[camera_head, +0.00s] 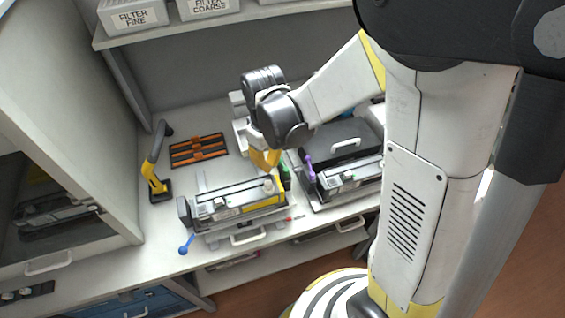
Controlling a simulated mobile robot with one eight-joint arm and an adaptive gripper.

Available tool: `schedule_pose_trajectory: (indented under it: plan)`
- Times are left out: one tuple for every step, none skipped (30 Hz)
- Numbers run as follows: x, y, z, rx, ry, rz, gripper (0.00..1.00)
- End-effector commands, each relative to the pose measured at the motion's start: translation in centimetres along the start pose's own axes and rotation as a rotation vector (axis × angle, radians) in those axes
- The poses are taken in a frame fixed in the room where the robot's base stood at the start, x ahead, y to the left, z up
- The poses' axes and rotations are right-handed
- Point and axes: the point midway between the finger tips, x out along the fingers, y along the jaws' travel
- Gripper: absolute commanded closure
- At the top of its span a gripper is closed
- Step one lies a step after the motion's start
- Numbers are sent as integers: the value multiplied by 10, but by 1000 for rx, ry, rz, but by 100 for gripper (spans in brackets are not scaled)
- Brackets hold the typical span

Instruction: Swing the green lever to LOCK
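The green lever (285,171) shows as a small green piece at the right end of the left cartridge unit (238,207). Most of its upper part is hidden behind my arm and gripper, and I cannot tell its angle. No LOCK marking is legible. My gripper (264,160), with yellow parts, points down just left of the green piece and above the unit's back right corner. Whether it touches the lever is unclear. Its fingertips are too small and covered to tell whether they are open or shut.
A blue lever (187,244) sticks out at the unit's front left. A purple lever (308,167) stands on the right-hand unit (350,180), close to my gripper. A shelf with filter boxes (133,15) hangs above.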

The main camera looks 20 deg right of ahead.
Motion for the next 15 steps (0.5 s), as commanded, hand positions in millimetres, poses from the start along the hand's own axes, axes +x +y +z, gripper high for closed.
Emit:
schedule_pose_trajectory:
  plan:
    - [0,0,0,0,0,0,100]
    - [0,0,0,0,0,0,100]
    - [0,0,0,0,0,0,100]
    - [0,0,0,0,0,0,100]
    - [0,0,0,0,0,0,100]
    - [0,0,0,0,0,0,100]
    - [0,0,0,0,0,0,100]
    - [0,0,0,0,0,0,100]
    - [0,-1,1,0,0,0,100]
    - [0,-2,1,0,0,0,100]
    - [0,-2,2,0,0,0,100]
    - [0,-3,3,0,0,0,100]
    - [0,-4,4,0,0,0,100]
    - [0,-4,4,0,0,0,100]
    - [0,-5,5,0,0,0,100]
